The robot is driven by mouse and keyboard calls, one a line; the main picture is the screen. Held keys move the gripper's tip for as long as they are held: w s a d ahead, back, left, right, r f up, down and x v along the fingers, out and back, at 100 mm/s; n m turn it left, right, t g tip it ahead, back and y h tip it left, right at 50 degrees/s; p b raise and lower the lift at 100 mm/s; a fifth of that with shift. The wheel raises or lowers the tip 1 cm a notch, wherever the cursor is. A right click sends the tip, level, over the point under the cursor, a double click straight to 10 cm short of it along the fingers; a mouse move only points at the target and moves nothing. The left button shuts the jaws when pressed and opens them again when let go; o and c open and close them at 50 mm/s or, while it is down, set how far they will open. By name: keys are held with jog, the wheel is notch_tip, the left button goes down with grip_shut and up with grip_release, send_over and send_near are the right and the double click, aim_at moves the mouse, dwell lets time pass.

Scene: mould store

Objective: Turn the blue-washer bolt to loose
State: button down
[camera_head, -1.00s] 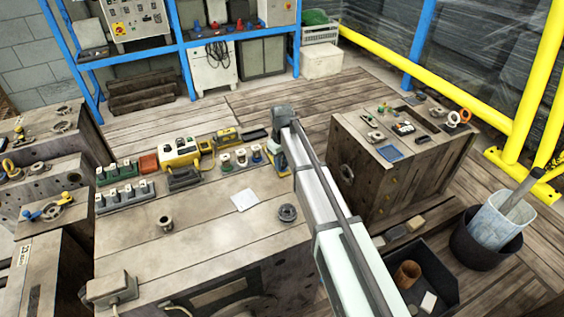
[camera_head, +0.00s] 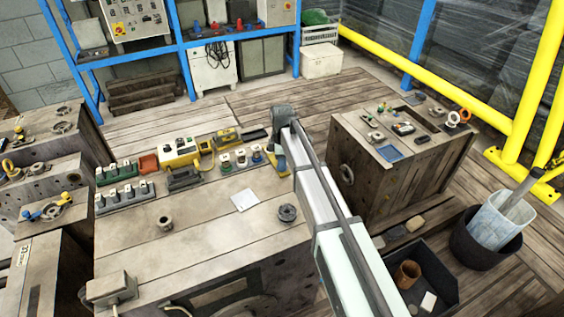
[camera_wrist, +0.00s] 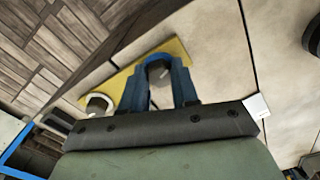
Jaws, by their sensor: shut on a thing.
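My gripper (camera_wrist: 157,72) has blue fingers that reach down over a yellow plate (camera_wrist: 122,80) at the table corner. In the head view my gripper (camera_head: 274,160) is at the table's right edge, partly hidden by my arm. A post with a blue base (camera_head: 257,155) stands just left of it, beside similar green and red ones.
The wooden table (camera_head: 180,250) carries a white card (camera_head: 245,200), a dark ring (camera_head: 288,213) and a yellow box (camera_head: 180,153). A wooden crate (camera_head: 390,185) with small parts stands to the right, across a gap. The front middle of the table is mostly clear.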

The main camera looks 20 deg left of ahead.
jog(key=n, duration=0.7)
jog(key=shift+s+f, duration=0.1)
jog(key=n, duration=0.6)
jog(key=shift+n, duration=0.4)
jog(key=c, duration=0.8)
grip_release()
jog(key=shift+c, duration=0.2)
notch_tip(320, 180, up, 14)
